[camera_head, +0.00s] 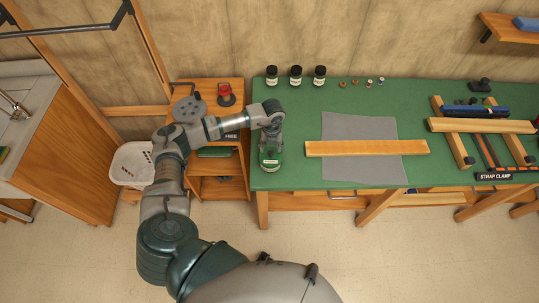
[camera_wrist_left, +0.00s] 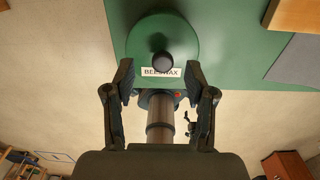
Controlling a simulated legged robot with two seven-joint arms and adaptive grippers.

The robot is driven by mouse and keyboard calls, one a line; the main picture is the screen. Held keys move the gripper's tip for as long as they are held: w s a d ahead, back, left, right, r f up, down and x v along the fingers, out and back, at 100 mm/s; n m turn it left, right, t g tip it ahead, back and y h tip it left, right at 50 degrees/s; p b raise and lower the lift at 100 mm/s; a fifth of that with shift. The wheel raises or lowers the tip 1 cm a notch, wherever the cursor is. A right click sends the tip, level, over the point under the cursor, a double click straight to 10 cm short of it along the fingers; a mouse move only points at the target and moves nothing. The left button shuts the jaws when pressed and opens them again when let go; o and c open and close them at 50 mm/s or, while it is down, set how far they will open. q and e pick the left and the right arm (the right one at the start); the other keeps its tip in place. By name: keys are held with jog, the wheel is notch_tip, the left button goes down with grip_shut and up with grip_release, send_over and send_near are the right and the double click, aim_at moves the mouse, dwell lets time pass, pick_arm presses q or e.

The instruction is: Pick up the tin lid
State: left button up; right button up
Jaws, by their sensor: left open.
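The tin lid (camera_wrist_left: 148,35) is round and green with a dark knob (camera_wrist_left: 162,62) in the left wrist view. A white label reading BEESWAX (camera_wrist_left: 153,72) shows just below the knob. In the head view the green tin (camera_head: 270,166) stands at the left front corner of the green workbench, partly hidden by my left arm. My left gripper (camera_head: 271,141) is over the tin. In the left wrist view my left gripper (camera_wrist_left: 160,70) is open, with one finger on each side of the knob and label, apart from the knob. My right gripper is not in view.
A grey cloth (camera_head: 360,125) with a wooden board (camera_head: 367,148) lies right of the tin. Several dark jars (camera_head: 296,76) stand at the bench's back edge. Wooden frames (camera_head: 455,133) are at the right. A wooden shelf (camera_head: 235,163) and white basket (camera_head: 130,163) are left.

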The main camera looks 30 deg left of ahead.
aim_at(271, 153)
pick_arm(q)
jog(key=f, duration=0.3)
jog(key=shift+s+d+f, duration=0.1)
jog(key=shift+d+f, duration=0.1)
jog(key=shift+f, duration=0.05)
jog(key=shift+d+f, duration=0.15)
jog(key=c, duration=0.7)
grip_shut()
jog(key=shift+a, duration=0.25)
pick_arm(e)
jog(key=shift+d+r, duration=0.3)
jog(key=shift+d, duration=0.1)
pick_arm(q)
jog(key=shift+s+d, duration=0.1)
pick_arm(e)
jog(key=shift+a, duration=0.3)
